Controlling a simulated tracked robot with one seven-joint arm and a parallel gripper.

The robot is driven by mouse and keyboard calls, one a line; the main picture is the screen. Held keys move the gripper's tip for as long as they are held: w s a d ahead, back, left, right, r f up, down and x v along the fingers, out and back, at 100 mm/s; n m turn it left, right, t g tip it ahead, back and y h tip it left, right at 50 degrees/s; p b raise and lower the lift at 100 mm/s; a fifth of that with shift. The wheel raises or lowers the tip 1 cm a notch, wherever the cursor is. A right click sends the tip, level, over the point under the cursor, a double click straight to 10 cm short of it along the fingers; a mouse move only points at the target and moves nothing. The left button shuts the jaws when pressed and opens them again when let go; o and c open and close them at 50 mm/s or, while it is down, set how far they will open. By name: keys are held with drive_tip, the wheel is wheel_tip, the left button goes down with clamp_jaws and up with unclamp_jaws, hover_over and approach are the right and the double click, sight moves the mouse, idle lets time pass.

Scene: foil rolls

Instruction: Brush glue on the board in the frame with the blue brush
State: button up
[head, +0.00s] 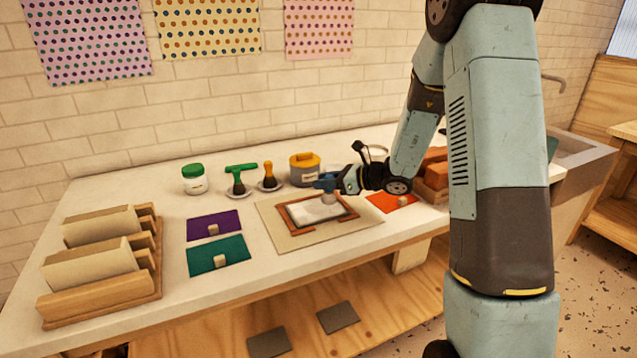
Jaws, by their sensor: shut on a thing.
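My gripper (334,184) is over the back right part of the wooden frame, seen from the side. It is shut on the blue brush (325,182), whose pale lower end (328,197) points down at the board. The board (313,211) is whitish and lies flat inside the brown frame (299,223), which rests on a beige mat (276,229). The brush tip is at or just above the board; I cannot tell whether it touches. A white jar with a green lid (194,180) and a grey tin with a yellow top (304,168) stand behind.
A green-handled tool (240,178) and an orange-handled brush (268,176) stand on small dishes. Purple (208,224), teal (211,258) and orange (384,203) sheets lie around the mat. A wooden rack (152,287) stands left; reddish blocks (436,170) stand right.

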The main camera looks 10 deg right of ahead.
drive_tip(key=shift+w+d, duration=0.2)
drive_tip(key=shift+d, duration=0.4)
drive_tip(key=shift+w+d, duration=0.15)
drive_tip(key=shift+d, duration=0.4)
wheel_tip(320, 180, up, 8)
idle(0.5)
